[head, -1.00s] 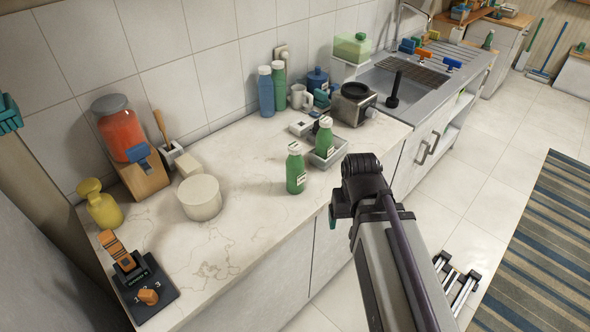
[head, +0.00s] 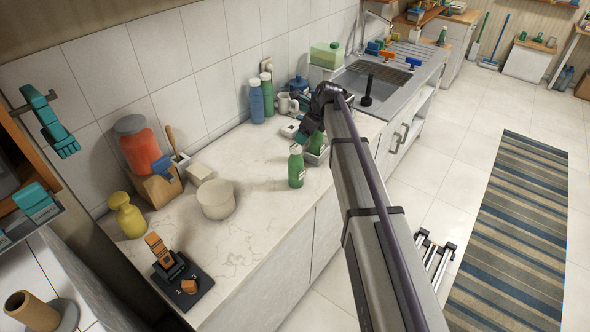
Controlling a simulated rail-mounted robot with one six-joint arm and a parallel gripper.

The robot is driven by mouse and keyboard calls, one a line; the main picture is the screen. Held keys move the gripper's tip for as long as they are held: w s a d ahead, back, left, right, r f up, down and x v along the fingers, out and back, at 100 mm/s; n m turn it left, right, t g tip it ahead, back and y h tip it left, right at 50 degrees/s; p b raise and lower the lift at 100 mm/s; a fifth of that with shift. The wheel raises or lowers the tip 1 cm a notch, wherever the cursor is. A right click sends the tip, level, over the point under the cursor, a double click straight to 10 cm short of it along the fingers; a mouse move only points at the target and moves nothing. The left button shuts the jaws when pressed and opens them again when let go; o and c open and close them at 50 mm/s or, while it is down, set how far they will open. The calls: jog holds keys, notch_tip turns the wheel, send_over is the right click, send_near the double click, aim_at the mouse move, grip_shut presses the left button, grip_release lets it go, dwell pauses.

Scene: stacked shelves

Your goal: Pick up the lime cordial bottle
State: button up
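A green bottle with a pale cap and a white label (head: 296,168) stands upright on the marble counter. A second, similar green bottle (head: 316,148) stands just behind it to the right, in a small grey tray, partly hidden by my arm. A taller green bottle (head: 267,96) stands at the back by the wall. The labels are too small to read, so I cannot tell which is the lime cordial. My gripper (head: 306,134) hangs above and behind the front bottle, near the second one. Its fingers are too small and dark to tell whether they are open.
A blue bottle (head: 256,101) stands beside the tall green one. A white tub (head: 216,199), yellow bottle (head: 127,215), red jar (head: 139,144) and black switch base (head: 184,285) occupy the counter's left part. The sink (head: 376,82) lies beyond my arm. The counter's front middle is clear.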

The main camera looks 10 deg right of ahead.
aim_at(297, 147)
jog(key=b+x, duration=0.4)
jog(key=x, duration=0.1)
jog(key=shift+s+a+f+b, duration=0.15)
jog(key=shift+s+b, duration=0.1)
jog(key=shift+b, duration=0.15)
jog(key=shift+w+a+f, duration=0.1)
jog(key=shift+w+f, duration=0.1)
jog(key=shift+f, duration=0.05)
jog(key=shift+r, duration=0.15)
jog(key=b+x, duration=0.5)
jog(key=shift+w, duration=0.1)
jog(key=shift+a+r, duration=0.1)
jog(key=shift+r, duration=0.05)
jog(key=shift+c, duration=0.3)
grip_shut()
